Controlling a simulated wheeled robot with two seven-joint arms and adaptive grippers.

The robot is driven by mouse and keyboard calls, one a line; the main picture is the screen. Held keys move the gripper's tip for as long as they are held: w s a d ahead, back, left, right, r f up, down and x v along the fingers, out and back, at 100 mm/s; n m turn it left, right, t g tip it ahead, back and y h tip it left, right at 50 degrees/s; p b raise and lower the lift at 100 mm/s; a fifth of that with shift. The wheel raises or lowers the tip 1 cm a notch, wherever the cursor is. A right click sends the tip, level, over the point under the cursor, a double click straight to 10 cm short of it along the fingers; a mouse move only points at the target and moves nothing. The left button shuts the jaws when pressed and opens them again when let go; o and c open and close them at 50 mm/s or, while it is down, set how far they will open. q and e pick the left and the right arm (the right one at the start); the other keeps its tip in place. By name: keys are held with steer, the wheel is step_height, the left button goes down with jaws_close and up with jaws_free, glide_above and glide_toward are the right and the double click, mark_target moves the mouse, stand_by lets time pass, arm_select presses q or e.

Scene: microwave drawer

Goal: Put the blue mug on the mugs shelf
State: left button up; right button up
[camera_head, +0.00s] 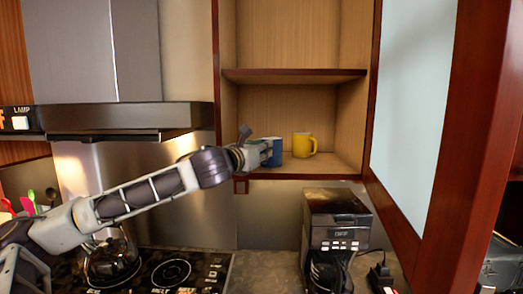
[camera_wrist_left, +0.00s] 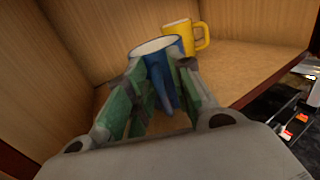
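The blue mug (camera_head: 275,155) is on the lower shelf (camera_head: 310,166) of the open cabinet, left of the yellow mug (camera_head: 305,145). In the left wrist view the blue mug (camera_wrist_left: 157,48) looks upright, with its handle toward me. My left gripper (camera_head: 264,152) reaches into the cabinet from the left. Its green-padded fingers (camera_wrist_left: 153,100) are spread on either side of the mug's handle, with gaps showing beside it. The mug's base is hidden by the fingers. The yellow mug also shows in the wrist view (camera_wrist_left: 184,38). My right gripper is not in view.
The cabinet door (camera_head: 450,140) stands open on the right. An upper shelf board (camera_head: 294,74) is above the mugs. A range hood (camera_head: 130,118) is left of the cabinet, and a coffee maker (camera_head: 335,220) stands below. The shelf is bare right of the yellow mug.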

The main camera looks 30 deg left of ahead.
arm_select(q)
steer(key=shift+o, duration=0.5)
steer(key=shift+f, duration=0.1)
steer(key=shift+s, duration=0.25)
steer(key=s, duration=0.7)
steer(key=shift+d, duration=0.35)
stand_by(0.6)
stand_by(0.8)
